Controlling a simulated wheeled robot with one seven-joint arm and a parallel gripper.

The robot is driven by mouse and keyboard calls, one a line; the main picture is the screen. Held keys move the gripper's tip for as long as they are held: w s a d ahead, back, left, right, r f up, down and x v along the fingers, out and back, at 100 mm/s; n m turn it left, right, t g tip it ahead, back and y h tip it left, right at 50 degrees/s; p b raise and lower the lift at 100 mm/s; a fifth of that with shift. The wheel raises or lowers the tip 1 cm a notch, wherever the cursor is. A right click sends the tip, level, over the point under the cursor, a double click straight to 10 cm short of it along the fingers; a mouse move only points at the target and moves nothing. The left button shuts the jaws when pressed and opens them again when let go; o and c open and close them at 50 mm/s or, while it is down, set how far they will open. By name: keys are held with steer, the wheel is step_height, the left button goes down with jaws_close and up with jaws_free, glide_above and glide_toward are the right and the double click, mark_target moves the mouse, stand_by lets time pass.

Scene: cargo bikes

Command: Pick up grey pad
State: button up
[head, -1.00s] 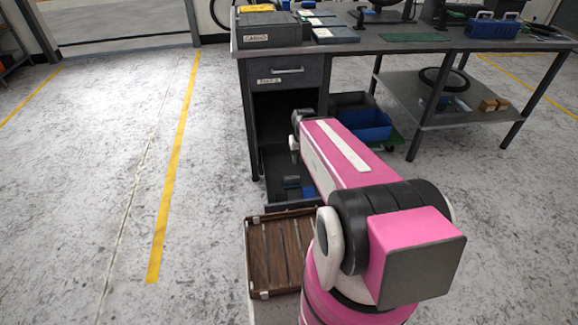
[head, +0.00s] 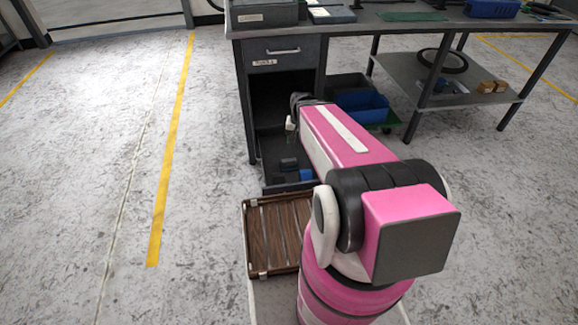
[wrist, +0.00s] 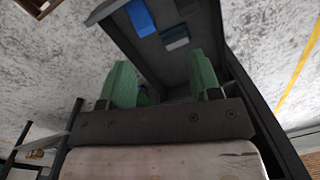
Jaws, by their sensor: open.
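The open lower drawer (head: 270,186) of the dark workbench cabinet holds small blocks. In the wrist view, a small grey block with a paler face (wrist: 175,39) lies in the drawer and looks like the grey pad. A dark block (wrist: 188,8) and a blue block (wrist: 141,18) lie near it. The head view shows a dark grey block (head: 289,163) and a blue one (head: 306,175) there. My gripper (wrist: 152,88) has its green fingers spread, over the drawer and apart from the blocks. Nothing is clearly held. In the head view my arm hides the fingers.
A brown slatted tray (head: 279,235) is in front of the drawer. A blue bin (head: 363,116) stands right of the cabinet under the bench (head: 380,22). A low shelf (head: 410,85) holds a tyre and small boxes. The floor to the left is clear.

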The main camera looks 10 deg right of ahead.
steer(key=w+d+f+m+y, duration=0.2)
steer(key=w+f+m, duration=0.6)
steer(key=w+f, duration=0.3)
steer(key=m+y, duration=0.2)
steer(key=m, duration=0.5)
glide_toward(289, 160)
steer(key=x, duration=1)
steer(key=shift+f, duration=0.4)
steer(key=shift+c, duration=0.3)
jaws_close()
